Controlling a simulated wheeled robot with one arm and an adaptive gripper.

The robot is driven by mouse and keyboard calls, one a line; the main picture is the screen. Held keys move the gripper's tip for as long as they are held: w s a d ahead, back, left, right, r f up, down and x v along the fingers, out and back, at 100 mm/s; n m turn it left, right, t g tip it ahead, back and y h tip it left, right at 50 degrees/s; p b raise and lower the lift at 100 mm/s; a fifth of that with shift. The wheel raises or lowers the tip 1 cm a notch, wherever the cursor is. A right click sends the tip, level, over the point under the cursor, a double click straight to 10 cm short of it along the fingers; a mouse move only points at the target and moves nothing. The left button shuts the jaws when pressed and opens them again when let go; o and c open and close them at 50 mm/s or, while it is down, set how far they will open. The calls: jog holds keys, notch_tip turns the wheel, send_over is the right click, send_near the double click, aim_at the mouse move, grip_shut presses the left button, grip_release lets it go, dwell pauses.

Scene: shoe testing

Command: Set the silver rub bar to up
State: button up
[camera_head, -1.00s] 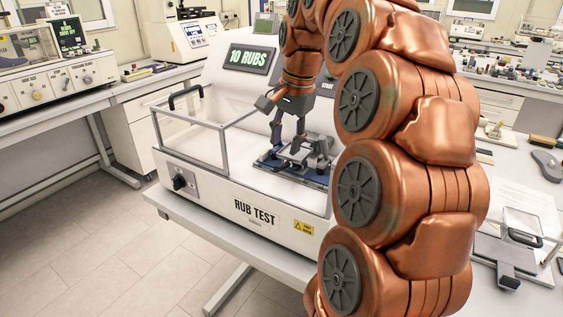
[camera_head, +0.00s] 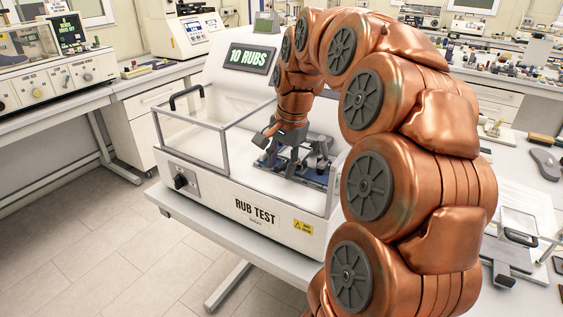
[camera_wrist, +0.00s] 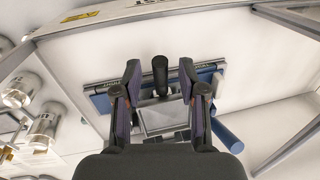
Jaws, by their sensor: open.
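The white rub tester (camera_head: 255,212) stands on the bench with its clear front guard lowered. Inside, the silver rub bar (camera_head: 318,152) sits low over a blue base plate, partly hidden by my gripper (camera_head: 281,162). The wrist view shows the bar's silver frame (camera_wrist: 165,118) and a dark upright handle (camera_wrist: 160,82). My gripper (camera_wrist: 160,72) is open, with one finger on each side of this handle. Gaps show between the handle and both fingertips. The blue base plate (camera_wrist: 99,102) lies below.
The display (camera_head: 249,58) reads 10 RUBS. A clear guard frame (camera_head: 196,128) with a black handle borders the tester's left side. Metal weights (camera_wrist: 45,128) lie to the left in the wrist view. A dark knob (camera_head: 181,181) is on the tester's front.

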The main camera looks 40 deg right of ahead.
grip_shut()
dwell(0.6)
